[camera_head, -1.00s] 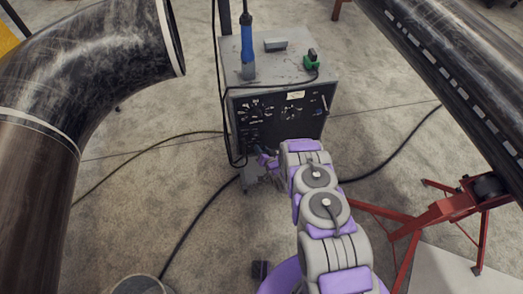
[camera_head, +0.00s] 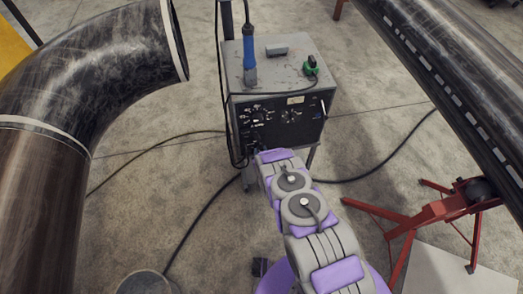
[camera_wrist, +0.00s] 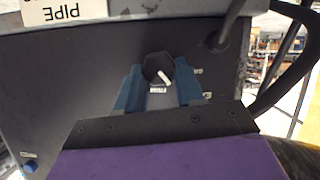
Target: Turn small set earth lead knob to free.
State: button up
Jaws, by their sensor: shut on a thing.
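The small set earth lead knob (camera_wrist: 152,66) looks to be the round black knob with a white pointer mark on the dark panel in the wrist view. The mark slants toward the lower right of that picture. My gripper (camera_wrist: 158,88) has its two blue fingers on either side of the knob, shut on it. A small white label sits just below the knob, between the fingers, too small to read. In the head view the panel belongs to the grey welding machine (camera_head: 280,78); my arm hides the knob and fingertips there.
A thick cable (camera_wrist: 230,22) enters the panel right of the knob. On the machine's top lie a blue-handled tool (camera_head: 249,55) and a green clamp (camera_head: 311,66). Large pipes flank both sides, with a red stand (camera_head: 440,208) at right. Black cables cross the floor.

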jog(key=n+h+b, duration=0.1)
jog(key=n, duration=0.1)
jog(key=n+t+h+b, duration=0.1)
jog(key=n+b, duration=0.1)
jog(key=n, duration=0.1)
jog(key=a+f+n+t+h+b, duration=0.1)
jog(key=n+b, duration=0.1)
jog(key=shift+s+h, duration=0.3)
jog(key=shift+h, duration=0.1)
jog(key=shift+n+t, duration=0.3)
dwell(0.3)
jog(key=o, duration=0.8)
jog(key=shift+o, duration=1.2)
jog(key=shift+w+r, duration=0.1)
